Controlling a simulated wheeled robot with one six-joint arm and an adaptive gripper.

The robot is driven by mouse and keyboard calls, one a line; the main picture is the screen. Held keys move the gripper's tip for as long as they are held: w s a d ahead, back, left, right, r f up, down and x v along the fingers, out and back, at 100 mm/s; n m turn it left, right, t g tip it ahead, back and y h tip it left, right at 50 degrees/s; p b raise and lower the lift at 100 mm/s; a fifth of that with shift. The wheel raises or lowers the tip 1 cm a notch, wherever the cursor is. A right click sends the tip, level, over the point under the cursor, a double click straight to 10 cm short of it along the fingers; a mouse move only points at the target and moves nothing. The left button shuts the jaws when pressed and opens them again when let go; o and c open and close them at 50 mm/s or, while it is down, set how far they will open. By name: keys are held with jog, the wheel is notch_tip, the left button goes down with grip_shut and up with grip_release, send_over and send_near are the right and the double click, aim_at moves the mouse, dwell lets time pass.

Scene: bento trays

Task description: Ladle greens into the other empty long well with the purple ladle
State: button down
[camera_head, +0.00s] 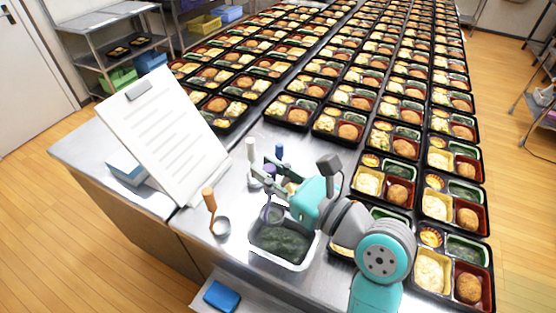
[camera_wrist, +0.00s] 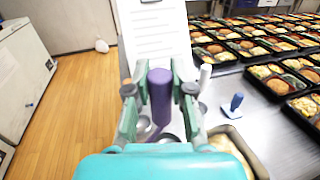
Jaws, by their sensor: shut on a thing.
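My gripper (camera_head: 274,174) is shut on the upright purple handle of the purple ladle (camera_wrist: 160,92), which stands between its two fingers in the wrist view. In the head view the ladle's round bowl (camera_head: 272,214) hangs at the far rim of the metal pan of greens (camera_head: 258,256). I cannot tell whether the bowl touches the greens. The nearest bento trays stand right of the pan. One tray (camera_head: 466,228) has dark greens in its long well. Another tray (camera_head: 334,250) is largely hidden behind my arm, so its long well cannot be judged.
An orange-handled ladle (camera_head: 210,200) stands left of the pan. A white-handled tool (camera_head: 251,150) and a blue-handled tool (camera_head: 280,151) are behind my gripper. A clipboard (camera_head: 165,130) leans at the left. Filled bento trays run in rows to the back.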

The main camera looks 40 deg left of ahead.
jog(key=shift+f, duration=4.85)
jog(key=shift+r, duration=4.5)
jog(key=shift+w, duration=0.1)
